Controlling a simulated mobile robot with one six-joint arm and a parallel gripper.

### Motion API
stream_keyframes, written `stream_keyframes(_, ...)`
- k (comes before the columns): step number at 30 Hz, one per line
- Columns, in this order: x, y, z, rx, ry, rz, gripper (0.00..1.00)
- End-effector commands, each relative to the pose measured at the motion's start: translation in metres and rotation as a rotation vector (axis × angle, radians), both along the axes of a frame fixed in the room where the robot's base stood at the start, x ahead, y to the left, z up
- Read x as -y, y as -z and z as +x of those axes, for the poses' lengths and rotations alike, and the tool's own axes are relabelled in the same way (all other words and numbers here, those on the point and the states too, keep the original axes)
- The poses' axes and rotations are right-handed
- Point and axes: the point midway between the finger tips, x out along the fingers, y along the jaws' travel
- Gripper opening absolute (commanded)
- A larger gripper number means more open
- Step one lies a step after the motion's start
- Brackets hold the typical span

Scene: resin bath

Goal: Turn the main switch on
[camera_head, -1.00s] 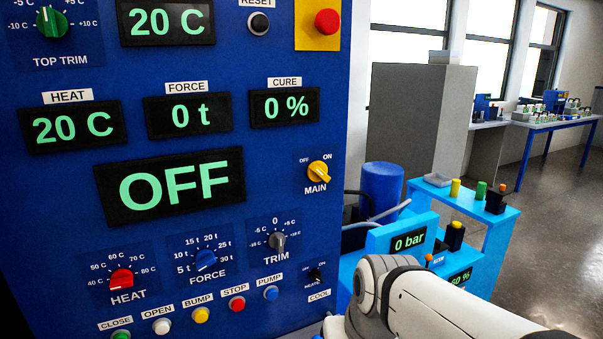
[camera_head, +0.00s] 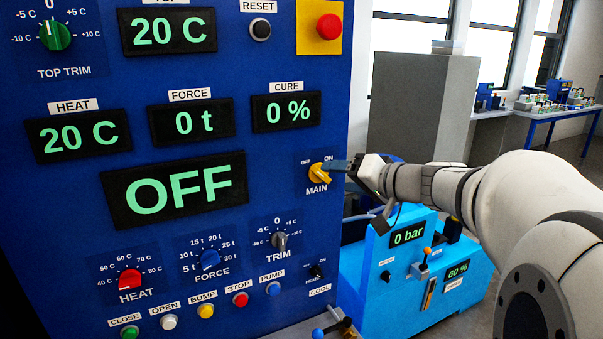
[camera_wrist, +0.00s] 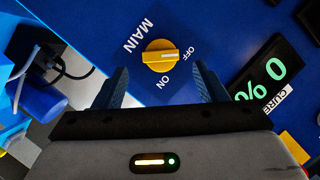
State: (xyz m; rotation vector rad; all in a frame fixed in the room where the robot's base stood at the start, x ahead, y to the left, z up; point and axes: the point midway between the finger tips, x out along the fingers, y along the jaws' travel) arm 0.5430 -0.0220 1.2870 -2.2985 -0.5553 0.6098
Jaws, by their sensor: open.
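The main switch (camera_head: 320,173) is a yellow rotary knob on the blue control panel, with MAIN below it and OFF and ON labels above. In the wrist view the knob (camera_wrist: 160,56) has a white mark pointing toward OFF. The large display (camera_head: 176,188) reads OFF. My gripper (camera_head: 338,166) is at the knob's right side in the head view, one finger overlapping its edge. In the wrist view my open gripper (camera_wrist: 160,80) has a finger on each side of the knob's line, with nothing held. Whether a finger touches the knob cannot be told.
A red button on a yellow plate (camera_head: 328,27) sits above the switch. The trim knob (camera_head: 279,240) and a small black switch (camera_head: 317,271) are below. A light blue unit (camera_head: 400,270) with levers stands right of the panel, under my arm.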

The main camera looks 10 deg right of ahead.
Motion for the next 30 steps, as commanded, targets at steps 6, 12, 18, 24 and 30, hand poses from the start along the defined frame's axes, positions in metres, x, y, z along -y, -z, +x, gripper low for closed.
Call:
stream_keyframes(6, -0.021, 0.009, 0.028, -0.005, -0.004, 0.001, 0.65)
stream_keyframes(12, -0.029, 0.014, 0.041, -0.003, -0.003, 0.001, 0.65)
stream_keyframes(18, -0.031, 0.015, 0.043, -0.002, -0.003, 0.001, 0.65)
stream_keyframes(24, -0.031, 0.015, 0.042, -0.003, -0.003, 0.000, 0.56)
stream_keyframes(30, -0.031, 0.015, 0.042, -0.003, -0.003, 0.000, 0.39)
